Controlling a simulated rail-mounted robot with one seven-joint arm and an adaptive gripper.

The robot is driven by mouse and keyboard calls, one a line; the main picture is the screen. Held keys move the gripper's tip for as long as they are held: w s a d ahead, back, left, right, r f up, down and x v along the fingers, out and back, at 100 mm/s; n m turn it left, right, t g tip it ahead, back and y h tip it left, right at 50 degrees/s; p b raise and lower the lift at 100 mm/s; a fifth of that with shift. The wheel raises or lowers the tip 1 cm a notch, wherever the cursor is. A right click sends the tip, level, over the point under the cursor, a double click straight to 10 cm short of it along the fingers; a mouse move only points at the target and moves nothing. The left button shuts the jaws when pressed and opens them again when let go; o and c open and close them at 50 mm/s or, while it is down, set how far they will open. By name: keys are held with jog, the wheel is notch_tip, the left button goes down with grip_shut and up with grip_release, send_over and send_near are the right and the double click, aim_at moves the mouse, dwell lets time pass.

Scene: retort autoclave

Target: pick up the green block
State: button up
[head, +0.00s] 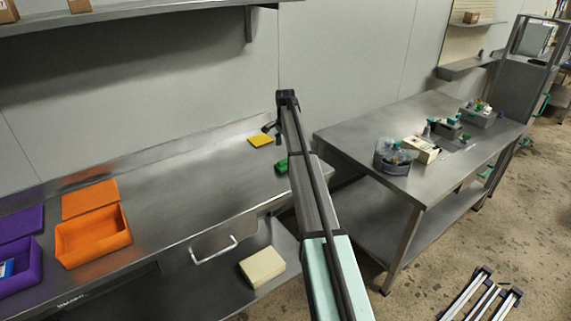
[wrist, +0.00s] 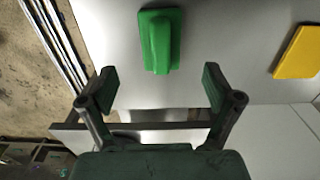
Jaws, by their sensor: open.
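The green block (wrist: 160,42) lies on the steel counter in the wrist view. It looks like a raised bar on a flat green base. In the head view the green block (head: 282,166) is near the counter's right end, partly hidden by my arm. My gripper (wrist: 158,88) is open and empty in the wrist view, its two fingers spread wide. The block lies ahead of the fingertips, roughly centred between them, and apart from them. In the head view my gripper (head: 272,132) is small, above the counter's right end.
A yellow piece (head: 260,140) lies behind the green block; it also shows in the wrist view (wrist: 299,52). An orange bin (head: 95,250) and a purple bin (head: 30,278) stand on the left. The counter's middle (head: 190,180) is clear. A second steel table (head: 350,135) stands right.

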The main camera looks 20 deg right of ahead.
aim_at(286, 160)
jog(key=shift+w+d+f+p, duration=0.1)
jog(key=shift+f+p, duration=1.65)
jog(key=shift+f, duration=2.6)
jog(key=c, duration=1.3)
